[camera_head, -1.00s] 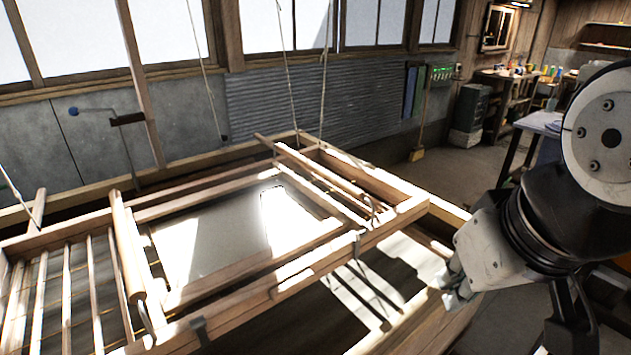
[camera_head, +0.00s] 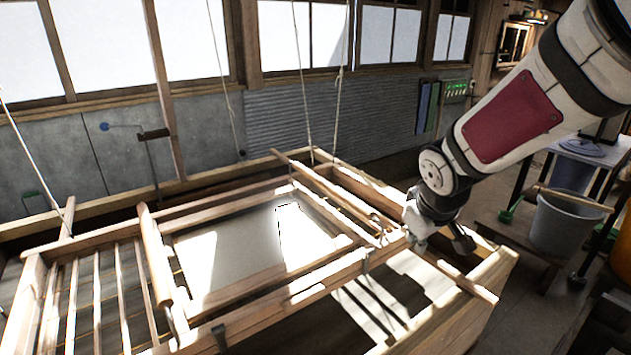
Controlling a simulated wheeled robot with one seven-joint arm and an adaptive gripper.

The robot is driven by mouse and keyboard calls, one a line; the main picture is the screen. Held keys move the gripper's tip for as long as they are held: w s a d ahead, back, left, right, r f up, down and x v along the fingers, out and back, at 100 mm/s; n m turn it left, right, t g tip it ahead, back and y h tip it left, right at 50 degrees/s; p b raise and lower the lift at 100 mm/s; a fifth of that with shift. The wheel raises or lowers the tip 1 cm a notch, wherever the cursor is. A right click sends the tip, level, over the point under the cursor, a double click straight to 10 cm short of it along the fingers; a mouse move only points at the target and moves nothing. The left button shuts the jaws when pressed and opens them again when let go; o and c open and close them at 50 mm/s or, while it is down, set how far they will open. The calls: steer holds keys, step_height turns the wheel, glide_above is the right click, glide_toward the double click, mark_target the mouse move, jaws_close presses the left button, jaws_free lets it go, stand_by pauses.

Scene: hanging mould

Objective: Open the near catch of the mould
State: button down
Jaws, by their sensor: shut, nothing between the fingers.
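The mould (camera_head: 262,318) is a wooden frame hung on cords, with a pale sheet area inside it. Two small dark metal clips sit on its near rail, one toward the right (camera_head: 365,262) and one toward the left (camera_head: 220,336). I cannot tell whether either is the near catch or how it is set. A curved metal piece (camera_head: 377,217) shows at the mould's right end. My gripper (camera_head: 419,241) is shut and empty, by the mould's near right corner, right of the right clip. Its fingertips are small, and I cannot tell if they touch the wood.
A wooden vat rim (camera_head: 490,275) lies under and around the mould. Hanging cords (camera_head: 303,80) rise from the frame. A wooden roller-like bar (camera_head: 155,255) lies across the mould's left part. A grey bucket (camera_head: 567,222) stands on a low bench at right.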

steer(key=w+a+f+t+y+p, duration=0.1)
steer(key=w+t+y+p, duration=0.1)
steer(key=w, duration=0.3)
steer(key=w+a+f+n+t+y+p, duration=0.1)
steer(key=w+f+y, duration=0.1)
steer(key=w+y, duration=0.2)
steer(key=shift+w+a+f+n+t+y+p, duration=0.3)
steer(key=shift+w+t+y+p, duration=0.1)
steer(key=shift+w, duration=0.65)
steer(key=shift+w+f, duration=0.1)
steer(key=b+x, duration=0.1)
steer(key=x, duration=0.8)
steer(key=shift+w+a+f, duration=0.1)
steer(key=shift+a, duration=0.15)
steer(key=s+f, duration=0.1)
steer(key=s+d+f+p, duration=0.1)
steer(key=shift+s+d+f, duration=0.2)
steer(key=shift+s+d, duration=0.1)
steer(key=shift+d+f, duration=0.1)
steer(key=shift+d, duration=0.05)
